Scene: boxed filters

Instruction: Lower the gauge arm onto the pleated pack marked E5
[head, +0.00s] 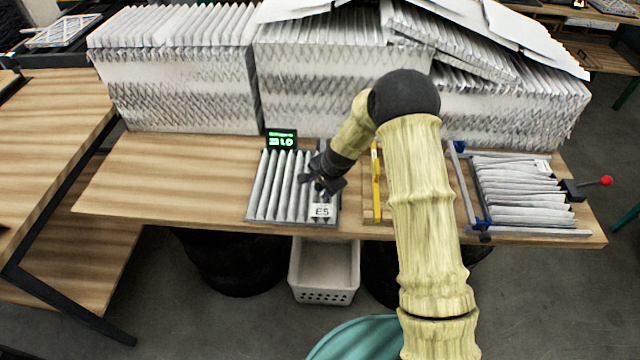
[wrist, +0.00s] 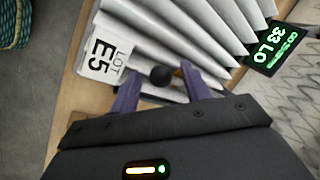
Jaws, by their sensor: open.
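The pleated pack marked E5 (head: 272,190) lies on the bench, its white label (head: 321,210) at the near right corner. The label also shows in the wrist view (wrist: 105,53), reading LOT E5. My gripper (head: 322,186) is over the pack's right part. In the wrist view my gripper (wrist: 160,74) is open, with a dark round knob (wrist: 162,76) between its purple fingers. The knob may belong to the gauge arm; the rest of that arm is hard to make out. I cannot tell whether the fingers touch it. A green display (head: 281,139) stands behind the pack; in the wrist view (wrist: 272,47) it reads 33 LO.
Stacks of pleated packs (head: 180,85) fill the bench's back. A yellow bar (head: 377,185) stands right of the E5 pack. Another pleated pack (head: 520,190) sits in a blue-cornered frame, beside a red-knobbed lever (head: 605,181). A white basket (head: 325,272) is below. The bench's left part is clear.

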